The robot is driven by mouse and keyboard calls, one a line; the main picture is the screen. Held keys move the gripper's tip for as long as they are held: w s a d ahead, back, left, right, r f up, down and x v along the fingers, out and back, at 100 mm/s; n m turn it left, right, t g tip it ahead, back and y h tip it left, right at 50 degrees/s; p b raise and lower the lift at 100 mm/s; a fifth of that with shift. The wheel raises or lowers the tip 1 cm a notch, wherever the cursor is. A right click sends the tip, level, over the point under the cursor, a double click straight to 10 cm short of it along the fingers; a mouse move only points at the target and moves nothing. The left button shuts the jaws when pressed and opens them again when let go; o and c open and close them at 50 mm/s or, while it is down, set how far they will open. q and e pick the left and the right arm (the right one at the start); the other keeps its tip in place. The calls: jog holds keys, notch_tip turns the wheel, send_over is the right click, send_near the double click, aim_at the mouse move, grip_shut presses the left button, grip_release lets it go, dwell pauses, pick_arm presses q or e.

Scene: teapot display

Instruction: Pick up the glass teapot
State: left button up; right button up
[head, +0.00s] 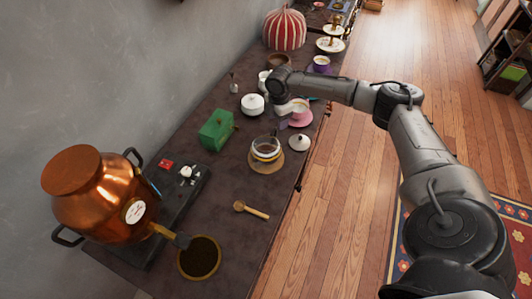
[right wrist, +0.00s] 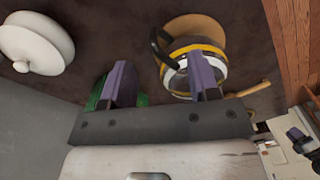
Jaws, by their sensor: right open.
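The glass teapot (head: 266,148) stands on a round tan mat (head: 265,167) near the table's right edge. It has yellow and white bands, and in the right wrist view (right wrist: 208,62) a black handle shows on its left side. My right gripper (head: 292,120) is above the table, beyond the teapot in the head view and apart from it. In the right wrist view its two purple fingers (right wrist: 162,82) are spread and nothing is between them. The right finger overlaps the teapot's lower part in that picture. My left gripper is not in view.
A white lid (head: 299,142) lies right of the teapot. A green box (head: 215,130) stands to its left, with a white lidded pot (head: 252,104) beyond. A wooden spoon (head: 251,210), a dark-filled bowl (head: 199,258) and a copper urn (head: 100,195) are nearer.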

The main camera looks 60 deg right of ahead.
jog(key=shift+w+f+b, duration=0.1)
jog(key=shift+f+b, duration=1.2)
jog(key=shift+f, duration=2.6)
jog(key=shift+d, duration=0.1)
jog(key=shift+c, duration=1.4)
grip_shut()
